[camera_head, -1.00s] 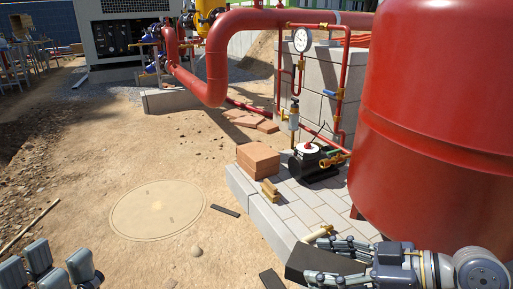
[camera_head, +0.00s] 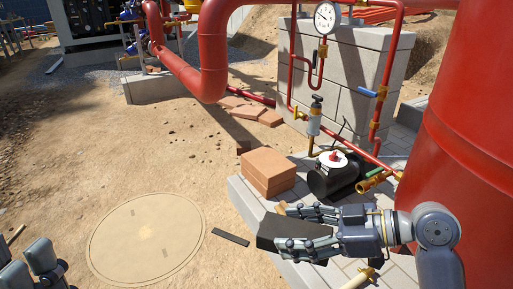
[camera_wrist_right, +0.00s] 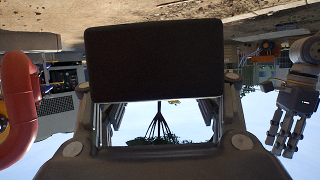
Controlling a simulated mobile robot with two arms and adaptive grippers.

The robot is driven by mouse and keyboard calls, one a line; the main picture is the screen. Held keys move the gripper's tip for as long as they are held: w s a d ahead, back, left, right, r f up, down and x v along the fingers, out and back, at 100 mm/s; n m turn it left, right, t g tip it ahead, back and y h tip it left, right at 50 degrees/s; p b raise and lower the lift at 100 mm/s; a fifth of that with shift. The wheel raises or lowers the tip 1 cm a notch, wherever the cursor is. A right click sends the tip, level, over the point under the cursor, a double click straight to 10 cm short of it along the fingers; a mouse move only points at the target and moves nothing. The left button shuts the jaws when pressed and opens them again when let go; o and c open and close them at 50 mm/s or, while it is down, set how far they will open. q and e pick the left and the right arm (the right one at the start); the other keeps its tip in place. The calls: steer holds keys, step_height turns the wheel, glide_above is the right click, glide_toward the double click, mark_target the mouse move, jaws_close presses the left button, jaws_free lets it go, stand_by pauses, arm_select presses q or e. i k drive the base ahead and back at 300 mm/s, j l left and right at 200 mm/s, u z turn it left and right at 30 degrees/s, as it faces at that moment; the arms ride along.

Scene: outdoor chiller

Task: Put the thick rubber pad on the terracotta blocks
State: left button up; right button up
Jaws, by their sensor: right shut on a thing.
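The thick rubber pad (camera_head: 266,233) is a dark block held in my right gripper (camera_head: 284,227), which is shut on it. In the right wrist view the pad (camera_wrist_right: 155,58) fills the upper middle, between the fingers. The terracotta blocks (camera_head: 268,171) are stacked on the corner of the grey paved slab, just beyond the pad in the head view. The pad is apart from them. My left gripper (camera_head: 40,262) is at the lower left, empty, its fingers apart; it also shows in the right wrist view (camera_wrist_right: 287,130).
A black pump (camera_head: 335,176) with red pipes and a gauge (camera_head: 325,17) stands right of the blocks. A big red tank (camera_head: 470,130) bounds the right side. A round cover (camera_head: 146,238) and a dark strip (camera_head: 230,237) lie on open sandy ground to the left.

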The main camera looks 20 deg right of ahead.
mark_target(268, 159)
steer(key=i+z, duration=0.1)
steer(key=i, duration=0.6)
steer(key=i+j+z, duration=0.1)
steer(key=i, duration=0.6)
steer(key=i+j+z, duration=0.2)
steer(key=i+z, duration=0.25)
steer(key=i+j+z, duration=0.4)
steer(key=i, duration=0.1)
